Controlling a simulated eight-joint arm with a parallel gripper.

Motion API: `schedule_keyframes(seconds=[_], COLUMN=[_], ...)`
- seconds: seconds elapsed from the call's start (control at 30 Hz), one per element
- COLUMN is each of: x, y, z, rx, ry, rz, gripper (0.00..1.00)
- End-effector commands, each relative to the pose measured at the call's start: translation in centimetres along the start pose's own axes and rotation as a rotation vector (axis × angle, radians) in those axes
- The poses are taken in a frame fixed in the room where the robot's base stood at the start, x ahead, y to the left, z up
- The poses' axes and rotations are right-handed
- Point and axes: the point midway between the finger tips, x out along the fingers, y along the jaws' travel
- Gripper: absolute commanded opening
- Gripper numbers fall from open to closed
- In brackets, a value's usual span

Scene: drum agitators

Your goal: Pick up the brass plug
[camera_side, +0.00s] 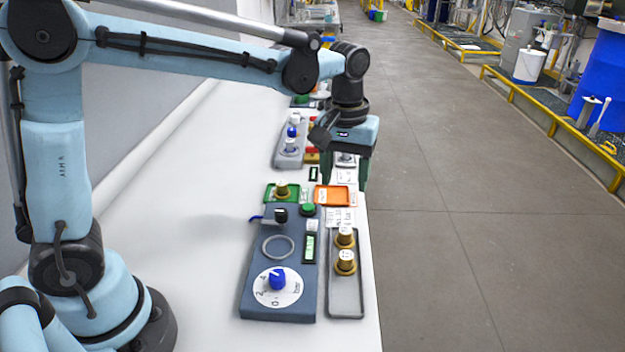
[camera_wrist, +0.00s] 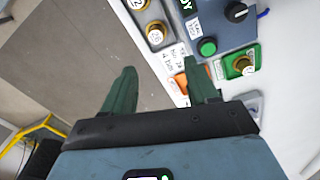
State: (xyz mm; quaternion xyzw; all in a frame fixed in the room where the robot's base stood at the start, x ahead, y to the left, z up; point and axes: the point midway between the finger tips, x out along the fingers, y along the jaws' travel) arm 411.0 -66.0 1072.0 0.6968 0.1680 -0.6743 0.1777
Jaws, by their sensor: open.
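Two brass plugs, (camera_side: 345,236) and (camera_side: 345,262), stand upright in the grey tray (camera_side: 346,304) at the bench's right edge. A third brass plug (camera_side: 281,189) stands in the green tray (camera_side: 270,194). In the wrist view, one grey-tray plug (camera_wrist: 155,34) shows a numbered top, another (camera_wrist: 140,4) is cut by the upper edge, and the green-tray plug (camera_wrist: 242,65) is at right. My gripper (camera_side: 344,182) is open and empty, above the bench's right side near the orange tray (camera_side: 332,197). Its fingers (camera_wrist: 159,66) are spread, apart from every plug.
A blue-grey control panel (camera_side: 255,225) with a blue dial knob (camera_side: 277,279), a ring and a green button (camera_side: 307,209) lies left of the grey tray. Another small panel (camera_side: 289,157) stands farther back. White bench is free on the left; the floor (camera_side: 430,260) lies beyond the right edge.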

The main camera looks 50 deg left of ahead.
Motion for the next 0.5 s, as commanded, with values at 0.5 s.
schedule_keyframes(seconds=[0.5], x=[5.5], y=[0.7], z=[-0.2], rx=[-0.03], ry=[-0.028], rz=[-0.022], gripper=[0.58])
